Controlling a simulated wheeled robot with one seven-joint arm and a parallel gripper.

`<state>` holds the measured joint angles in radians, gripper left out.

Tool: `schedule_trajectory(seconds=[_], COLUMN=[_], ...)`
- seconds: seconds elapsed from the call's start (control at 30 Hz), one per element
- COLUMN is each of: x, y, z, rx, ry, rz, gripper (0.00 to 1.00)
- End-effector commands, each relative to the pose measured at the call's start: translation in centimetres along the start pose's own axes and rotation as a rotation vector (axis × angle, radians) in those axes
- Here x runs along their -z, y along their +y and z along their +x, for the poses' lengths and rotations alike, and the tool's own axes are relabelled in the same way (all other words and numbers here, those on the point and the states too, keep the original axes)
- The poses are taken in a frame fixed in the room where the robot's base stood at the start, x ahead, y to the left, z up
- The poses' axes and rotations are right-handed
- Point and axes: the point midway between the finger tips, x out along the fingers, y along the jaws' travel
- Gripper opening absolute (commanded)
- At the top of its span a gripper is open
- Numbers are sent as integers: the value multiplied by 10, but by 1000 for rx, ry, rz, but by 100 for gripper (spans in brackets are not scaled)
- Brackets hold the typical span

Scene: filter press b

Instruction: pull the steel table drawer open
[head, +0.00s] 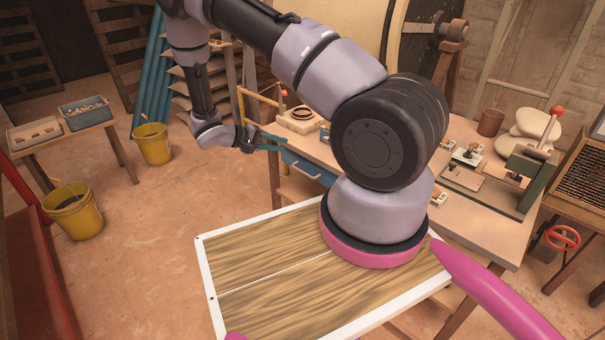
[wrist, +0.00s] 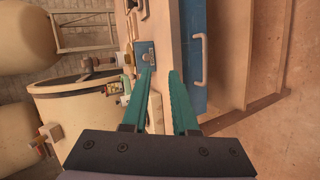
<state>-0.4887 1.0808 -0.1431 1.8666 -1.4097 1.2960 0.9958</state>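The steel table drawer (head: 308,167) has a blue front set under the edge of the wooden-topped table (head: 455,213). Its front appears flush with the table. A pale bar handle (head: 300,171) is on the front. In the wrist view the drawer (wrist: 196,85) is right of centre, and its handle (wrist: 201,60) stands upright in the picture. My gripper (head: 275,141) has teal fingers, open and empty, up and left of the handle in the head view. In the wrist view the fingers (wrist: 161,72) point toward the table edge, left of the handle and apart from it.
A yellow rail (head: 262,100) stands near my gripper. Yellow buckets (head: 152,143) stand on the left. The floor before the drawer is clear.

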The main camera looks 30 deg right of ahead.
Motion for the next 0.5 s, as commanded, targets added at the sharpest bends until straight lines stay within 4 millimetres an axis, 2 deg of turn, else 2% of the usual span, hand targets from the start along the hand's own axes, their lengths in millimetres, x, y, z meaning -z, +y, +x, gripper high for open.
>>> schedule_trajectory(seconds=[0.03,0.2,0.33,0.5], x=[-2,-6,-10,-13], y=[-25,-85,-115,-131], z=[12,43,59,70], rx=[-50,-161,-207,-229], ry=[41,183,262,309], rz=[-34,-98,-130,-146], gripper=[27,27,27,27])
